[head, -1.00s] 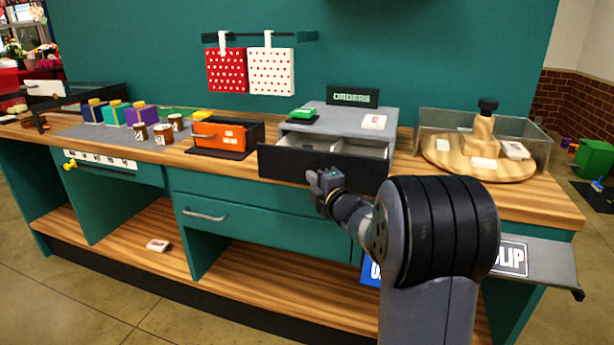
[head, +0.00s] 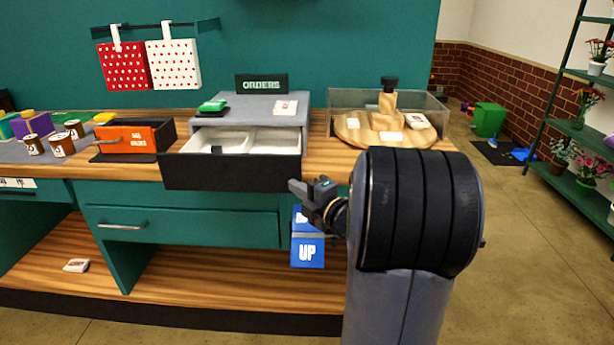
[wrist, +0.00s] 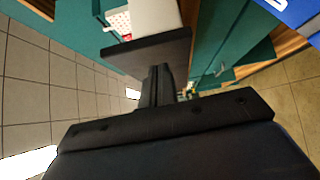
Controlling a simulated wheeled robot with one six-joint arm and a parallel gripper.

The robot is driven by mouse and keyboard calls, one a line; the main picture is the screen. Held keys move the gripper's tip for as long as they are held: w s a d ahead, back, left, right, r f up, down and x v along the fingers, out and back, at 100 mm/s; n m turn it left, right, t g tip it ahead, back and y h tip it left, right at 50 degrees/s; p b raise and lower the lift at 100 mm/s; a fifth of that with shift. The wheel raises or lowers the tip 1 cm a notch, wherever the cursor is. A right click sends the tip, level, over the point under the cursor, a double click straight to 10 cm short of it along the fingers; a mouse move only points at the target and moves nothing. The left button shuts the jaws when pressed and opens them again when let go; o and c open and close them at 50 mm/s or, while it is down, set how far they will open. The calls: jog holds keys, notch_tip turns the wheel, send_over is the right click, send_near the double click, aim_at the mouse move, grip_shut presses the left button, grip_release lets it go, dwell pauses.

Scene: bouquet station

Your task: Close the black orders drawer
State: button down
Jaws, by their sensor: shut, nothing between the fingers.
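The black orders drawer (head: 230,172) is pulled out of the grey orders unit (head: 255,109) on the counter. Its pale inside, with dividers and a small dark item, shows from above. The black ORDERS sign (head: 261,84) stands behind the unit. My gripper (head: 292,185) is shut and empty, near the right end of the drawer front in the head view. In the wrist view, my gripper (wrist: 160,70) points at the dark drawer front (wrist: 148,55). I cannot tell whether the fingertips touch it.
A green item (head: 212,106) and a white card (head: 285,107) lie on the unit. An orange-fronted box (head: 130,139) stands left of the drawer; a clear-walled bin with a round wooden board (head: 350,133) stands right. A blue UP box (head: 307,250) is below.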

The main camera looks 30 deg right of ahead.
jog(key=s+d+p, duration=0.2)
jog(key=s+d, duration=0.1)
jog(key=s, duration=0.9)
jog(key=w, duration=1.2)
jog(key=shift+w+a+p, duration=0.1)
jog(key=shift+w+p, duration=0.1)
jog(key=shift+p, duration=0.2)
jog(key=shift+w+d, duration=0.4)
jog(key=shift+w, duration=0.2)
